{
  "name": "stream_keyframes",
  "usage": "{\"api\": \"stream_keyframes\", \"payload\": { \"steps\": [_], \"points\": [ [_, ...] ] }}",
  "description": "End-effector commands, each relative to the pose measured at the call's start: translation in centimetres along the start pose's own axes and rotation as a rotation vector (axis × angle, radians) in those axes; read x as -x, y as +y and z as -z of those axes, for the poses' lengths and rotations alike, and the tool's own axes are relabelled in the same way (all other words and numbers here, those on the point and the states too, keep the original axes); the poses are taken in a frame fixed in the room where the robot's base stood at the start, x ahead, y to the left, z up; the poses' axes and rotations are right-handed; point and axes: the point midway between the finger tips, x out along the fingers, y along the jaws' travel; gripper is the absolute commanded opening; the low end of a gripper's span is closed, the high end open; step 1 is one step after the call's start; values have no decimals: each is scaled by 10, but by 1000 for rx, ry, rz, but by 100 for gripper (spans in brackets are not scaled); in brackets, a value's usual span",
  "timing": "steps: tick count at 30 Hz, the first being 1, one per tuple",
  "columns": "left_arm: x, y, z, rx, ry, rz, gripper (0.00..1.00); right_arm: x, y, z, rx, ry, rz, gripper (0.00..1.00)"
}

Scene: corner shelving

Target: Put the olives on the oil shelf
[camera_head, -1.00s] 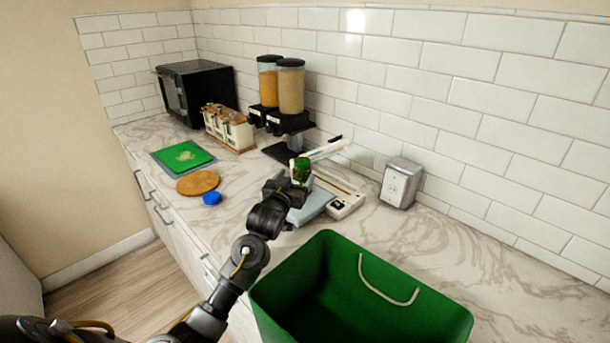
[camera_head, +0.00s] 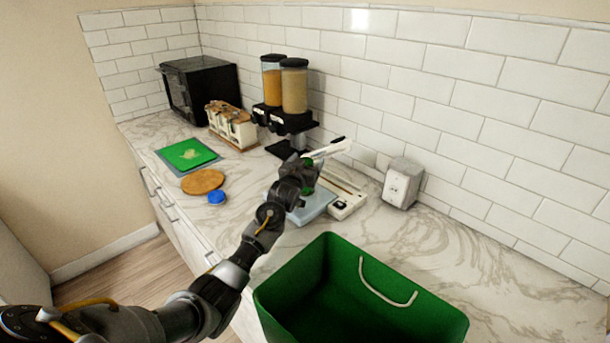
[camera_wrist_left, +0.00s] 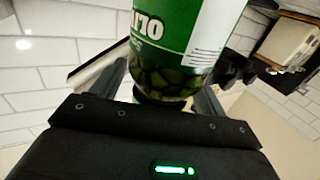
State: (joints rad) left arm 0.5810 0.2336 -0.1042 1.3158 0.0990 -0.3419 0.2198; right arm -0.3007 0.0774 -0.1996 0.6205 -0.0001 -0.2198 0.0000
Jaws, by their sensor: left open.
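The olives are a jar (camera_wrist_left: 178,45) with a green and white label and dark olives showing through clear glass, large in the left wrist view. In the head view only small green parts of the olives (camera_head: 308,190) show behind my left gripper (camera_head: 303,172). In the left wrist view the open fingers of my left gripper (camera_wrist_left: 160,95) stand on either side of the jar's lower part. I cannot tell whether they touch it. The jar seems to stand at the scale on the counter, but its base is hidden. No oil shelf is recognisable. My right gripper is out of view.
A green bin (camera_head: 362,262) stands at the front. A pale blue scale (camera_head: 314,206), a white sealer (camera_head: 347,204) and a metal box (camera_head: 402,183) are near the jar. Dispensers (camera_head: 294,88) stand behind. The counter at right is clear.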

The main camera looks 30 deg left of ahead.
Motion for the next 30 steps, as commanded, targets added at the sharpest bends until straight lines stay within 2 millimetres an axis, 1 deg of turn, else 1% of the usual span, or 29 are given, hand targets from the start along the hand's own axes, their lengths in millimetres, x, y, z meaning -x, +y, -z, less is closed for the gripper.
{"api": "stream_keyframes", "payload": {
  "steps": [8,11,25,30],
  "points": [
    [-3,0,-1,0,0,-1,74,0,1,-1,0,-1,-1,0],
    [-3,0,0,0,0,-1,62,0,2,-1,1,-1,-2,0],
    [-3,0,0,0,0,0,1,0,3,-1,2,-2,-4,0],
    [-3,0,2,0,4,0,0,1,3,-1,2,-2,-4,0]
  ]
}}
